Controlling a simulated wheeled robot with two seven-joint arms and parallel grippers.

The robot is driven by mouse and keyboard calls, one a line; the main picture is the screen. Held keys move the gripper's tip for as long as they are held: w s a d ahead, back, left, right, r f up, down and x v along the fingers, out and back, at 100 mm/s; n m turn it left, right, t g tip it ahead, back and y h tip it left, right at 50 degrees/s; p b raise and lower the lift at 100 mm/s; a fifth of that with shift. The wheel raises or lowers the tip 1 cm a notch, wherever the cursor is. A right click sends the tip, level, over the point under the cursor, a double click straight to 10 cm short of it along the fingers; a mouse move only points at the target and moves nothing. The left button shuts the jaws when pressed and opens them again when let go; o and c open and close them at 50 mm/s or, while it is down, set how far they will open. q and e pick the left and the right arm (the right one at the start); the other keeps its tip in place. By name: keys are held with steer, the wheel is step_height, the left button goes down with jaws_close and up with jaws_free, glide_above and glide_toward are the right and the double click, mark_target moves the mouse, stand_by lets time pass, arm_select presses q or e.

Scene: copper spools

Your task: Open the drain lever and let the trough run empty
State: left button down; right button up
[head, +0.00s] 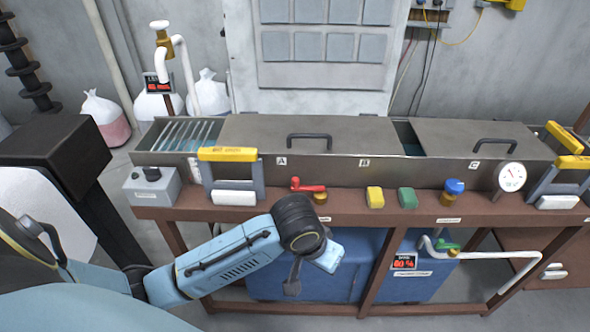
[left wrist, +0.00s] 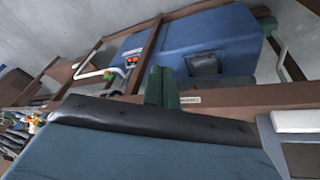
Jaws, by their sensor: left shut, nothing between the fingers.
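The long grey metal trough (head: 350,174) stands on a brown bench in the head view. Bluish liquid shows at its left end and in a gap between its lids; its level is mostly hidden. A red lever (head: 308,187) sits on a brass valve (head: 320,198) at the trough's front, its handle lying about level. My left arm reaches in below and in front of it, apart from it. Its fingers are hidden in the head view. In the left wrist view my left gripper's green fingers (left wrist: 161,88) are together and empty. My right gripper is not in view.
A blue tank (head: 350,247) stands under the bench, with a red-digit display (head: 404,261) and a green-handled valve (head: 446,246) on a white pipe.

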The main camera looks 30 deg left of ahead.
arm_select(q)
steer(key=w+a+r+n+y, duration=0.3)
steer(key=w+a+r+n, duration=0.5)
steer(key=w+a+r, duration=0.4)
steer(key=w+a, duration=0.3)
steer(key=a, duration=0.1)
steer(key=shift+w+a+n+g+y, duration=0.2)
steer(key=shift+w+n+g+y, duration=0.15)
steer(key=shift+n+g+y, duration=0.05)
steer(key=x, duration=1)
steer(key=shift+r+b, duration=0.1)
steer(key=shift+b, duration=0.25)
